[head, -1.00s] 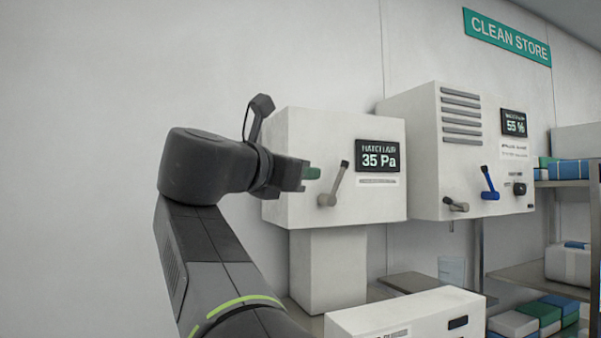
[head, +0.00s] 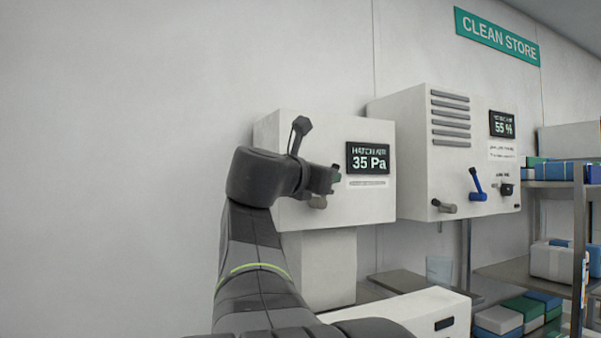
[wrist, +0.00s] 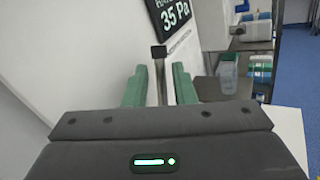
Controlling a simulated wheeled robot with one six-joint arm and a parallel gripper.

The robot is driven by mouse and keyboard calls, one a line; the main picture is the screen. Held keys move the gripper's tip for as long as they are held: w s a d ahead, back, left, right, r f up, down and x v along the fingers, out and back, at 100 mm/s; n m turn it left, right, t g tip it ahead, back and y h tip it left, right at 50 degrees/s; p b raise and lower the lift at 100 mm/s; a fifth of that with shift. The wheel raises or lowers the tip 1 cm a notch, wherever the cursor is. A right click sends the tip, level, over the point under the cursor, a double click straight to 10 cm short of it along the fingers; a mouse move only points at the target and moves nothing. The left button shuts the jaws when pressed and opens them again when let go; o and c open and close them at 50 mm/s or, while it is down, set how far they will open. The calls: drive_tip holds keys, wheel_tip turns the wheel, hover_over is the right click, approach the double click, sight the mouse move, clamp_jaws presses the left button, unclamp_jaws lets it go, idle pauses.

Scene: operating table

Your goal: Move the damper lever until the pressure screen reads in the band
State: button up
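The pressure screen (head: 368,158) on the white hatch air box (head: 340,208) reads 35 Pa; part of it also shows in the wrist view (wrist: 172,14). The damper lever (wrist: 160,72) stands between the two green fingers of my gripper (wrist: 160,85) in the wrist view, with its dark knob near the fingertips. A gap shows on both sides of the lever, so the fingers are open around it. In the head view my gripper (head: 334,178) is in front of the box and hides most of the lever; its grey pivot (head: 317,202) shows below.
A second white unit (head: 405,150) to the right has a 55 % screen (head: 503,124), a blue lever (head: 477,184) and a grey lever (head: 444,206). A white case (head: 410,308) stands below. Shelves with packs (head: 552,262) are at the right.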

drive_tip(key=shift+w+d, duration=0.45)
drive_tip(key=shift+w, duration=0.1)
drive_tip(key=shift+c, duration=0.4)
clamp_jaws()
